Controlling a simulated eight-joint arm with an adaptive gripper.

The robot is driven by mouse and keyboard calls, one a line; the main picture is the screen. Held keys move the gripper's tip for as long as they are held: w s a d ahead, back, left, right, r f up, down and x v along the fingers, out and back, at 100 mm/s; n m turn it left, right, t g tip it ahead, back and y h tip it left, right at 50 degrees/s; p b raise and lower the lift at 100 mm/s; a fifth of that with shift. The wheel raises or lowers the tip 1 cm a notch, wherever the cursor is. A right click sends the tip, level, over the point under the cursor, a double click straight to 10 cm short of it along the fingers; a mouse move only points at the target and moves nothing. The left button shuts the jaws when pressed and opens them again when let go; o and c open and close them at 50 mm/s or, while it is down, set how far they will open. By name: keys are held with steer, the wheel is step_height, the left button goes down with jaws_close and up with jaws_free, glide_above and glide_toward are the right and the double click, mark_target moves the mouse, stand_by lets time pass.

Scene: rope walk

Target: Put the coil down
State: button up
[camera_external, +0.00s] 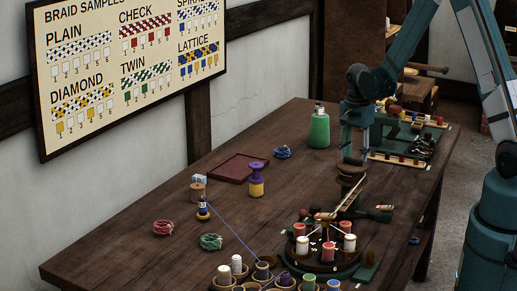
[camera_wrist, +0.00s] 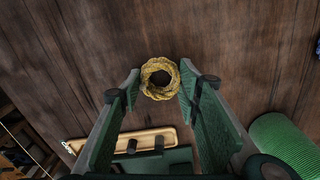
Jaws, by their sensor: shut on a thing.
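A golden-brown rope coil (camera_wrist: 160,78) is between the fingertips of my gripper (camera_wrist: 160,80) in the wrist view. The ring's open middle faces the camera, with dark wood behind it. My gripper is shut on its two sides. In the external view my gripper (camera_external: 351,158) points down over the right part of the table, near its far end. I cannot make out the coil clearly there, nor tell whether it touches the tabletop.
A green bottle (camera_external: 319,130) stands to the left of my gripper; a tray of parts (camera_external: 398,160) lies to its right. A round braiding stand (camera_external: 320,255) with bobbins is in front. A flat red-brown tray (camera_external: 238,167) and small yarn bundles (camera_external: 282,152) lie leftward. Bare wood lies between.

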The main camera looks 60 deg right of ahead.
steer(key=shift+f, duration=0.2)
steer(key=o, duration=0.9)
steer(key=shift+r, duration=0.15)
steer(key=shift+r+p, duration=0.75)
steer(key=shift+r, duration=5.3)
